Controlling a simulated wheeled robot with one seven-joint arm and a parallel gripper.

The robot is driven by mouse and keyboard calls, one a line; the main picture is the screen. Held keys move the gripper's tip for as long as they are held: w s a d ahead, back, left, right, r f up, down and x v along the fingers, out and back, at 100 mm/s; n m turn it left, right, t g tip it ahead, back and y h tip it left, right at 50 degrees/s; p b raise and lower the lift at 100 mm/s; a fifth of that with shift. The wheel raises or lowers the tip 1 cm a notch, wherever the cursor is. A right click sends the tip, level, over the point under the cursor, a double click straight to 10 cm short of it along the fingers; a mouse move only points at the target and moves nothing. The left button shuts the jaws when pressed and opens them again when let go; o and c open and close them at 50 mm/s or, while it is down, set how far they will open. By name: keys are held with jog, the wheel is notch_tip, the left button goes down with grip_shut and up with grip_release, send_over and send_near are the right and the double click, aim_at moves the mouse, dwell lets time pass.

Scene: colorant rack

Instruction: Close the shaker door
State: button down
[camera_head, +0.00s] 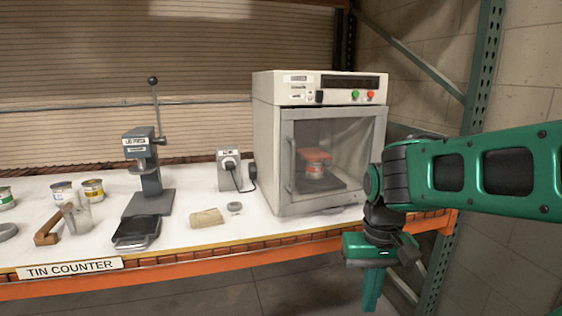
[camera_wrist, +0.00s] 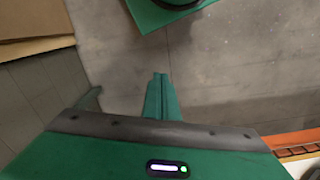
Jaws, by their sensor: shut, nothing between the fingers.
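The shaker (camera_head: 265,120) is a cream cabinet at the right end of the counter. Its door (camera_head: 333,204) has a grey frame, a clear pane and a vertical handle (camera_head: 291,165) on the left side. The door lies across the front opening and looks flush; a tiny gap cannot be ruled out. A tin with a red clamp (camera_head: 316,165) shows inside through the pane. My gripper (camera_head: 371,300) is shut and empty, pointing down in front of the counter edge, right of and below the door, apart from it. Its closed fingers also show in the wrist view (camera_wrist: 160,90).
The counter (camera_head: 185,232) has an orange front beam. A green upright (camera_head: 484,60) is behind my arm. Open floor lies below my gripper.

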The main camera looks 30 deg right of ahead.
jog(key=w+d+r+m+t+h, duration=0.1)
jog(key=w+d+r+m+h, duration=0.15)
jog(key=w+r, duration=0.5)
jog(key=w+d+r+m+t+h, duration=0.1)
jog(key=w+d+r+m, duration=0.3)
jog(key=w, duration=0.6)
jog(key=w+a+r+m+t+h, duration=0.1)
jog(key=w+a+r+m+t, duration=0.2)
jog(key=w+r, duration=0.5)
jog(key=w+a+r+m+h, duration=0.1)
jog(key=w+a+r+m, duration=0.2)
jog(key=w+a+r, duration=0.35)
jog(key=w+d+r+x, duration=0.1)
jog(key=x, duration=0.9)
jog(key=shift+w+d, duration=0.15)
jog(key=shift+w, duration=0.05)
jog(key=shift+r+n, duration=0.1)
jog(key=shift+n, duration=0.15)
